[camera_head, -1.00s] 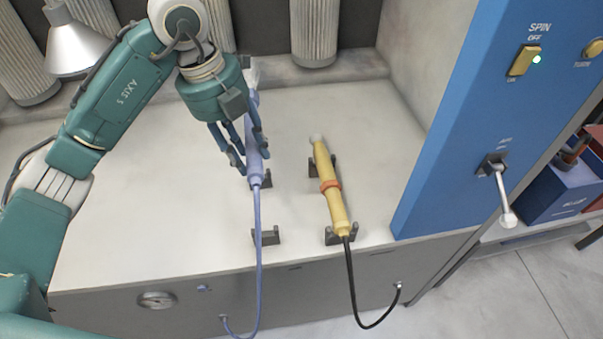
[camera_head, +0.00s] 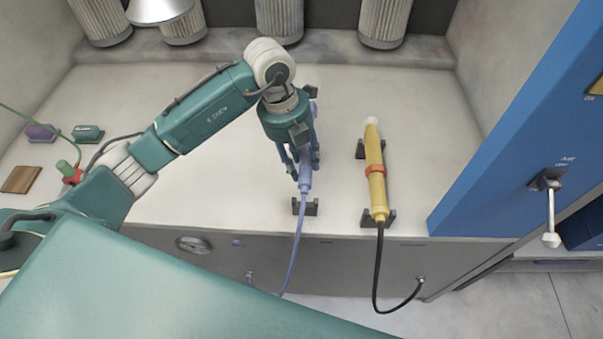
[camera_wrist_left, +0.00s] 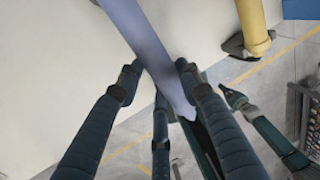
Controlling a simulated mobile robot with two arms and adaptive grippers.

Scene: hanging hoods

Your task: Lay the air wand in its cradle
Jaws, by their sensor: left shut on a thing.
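The lavender wand (camera_head: 306,184), which I take to be the air wand, is in my left gripper (camera_head: 304,168). The fingers are closed around it, and its hose (camera_head: 293,245) runs down over the bench's front edge. The wrist view shows the wand (camera_wrist_left: 140,35) between the fingers (camera_wrist_left: 160,85). The wand lines up over its cradle, a dark front bracket (camera_head: 312,208) and a back bracket (camera_head: 311,92). Its hose end is just above the front bracket; I cannot tell whether it touches. The gripper hides the wand's middle.
A yellow wand (camera_head: 375,170) with a red band rests in a like cradle close on the right. A blue panel (camera_head: 500,165) with a lever stands further right. Small coloured items (camera_head: 88,134) lie at the left. Filters hang at the back. Bench left of the arm is mostly clear.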

